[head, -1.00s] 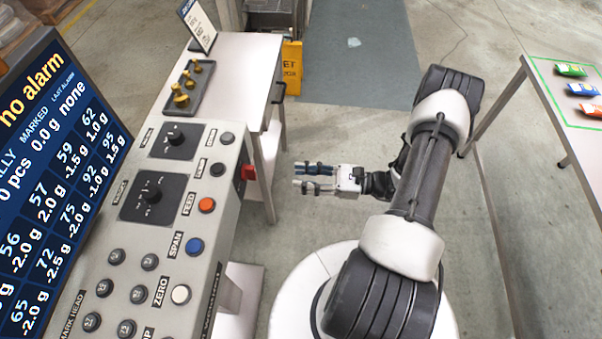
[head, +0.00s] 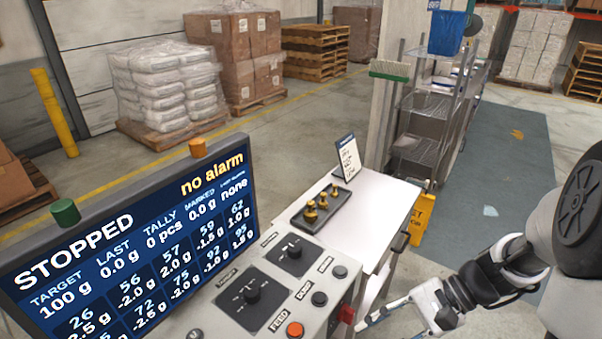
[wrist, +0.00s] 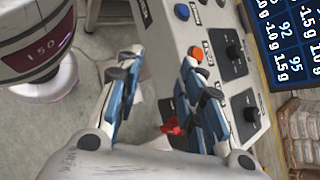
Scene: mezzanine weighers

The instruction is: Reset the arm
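My gripper (wrist: 162,57) is open in the wrist view, its two blue-and-grey fingers spread apart with nothing between them. Beyond the fingers are the grey control panel (wrist: 172,20) and the floor. In the head view my arm enters at the lower right and reaches left, low beside the panel (head: 245,318). The fingertips there are partly cut off by the bottom edge. No contact with the panel is visible. The display (head: 110,262) reads STOPPED and "no alarm".
A white table (head: 375,205) with a tray of brass weights (head: 318,208) and a sign (head: 346,160) stands behind the panel. A yellow wet-floor sign (head: 422,220) and a wire rack (head: 425,105) are beyond it. Pallets of sacks (head: 165,85) and boxes (head: 235,50) stand farther back.

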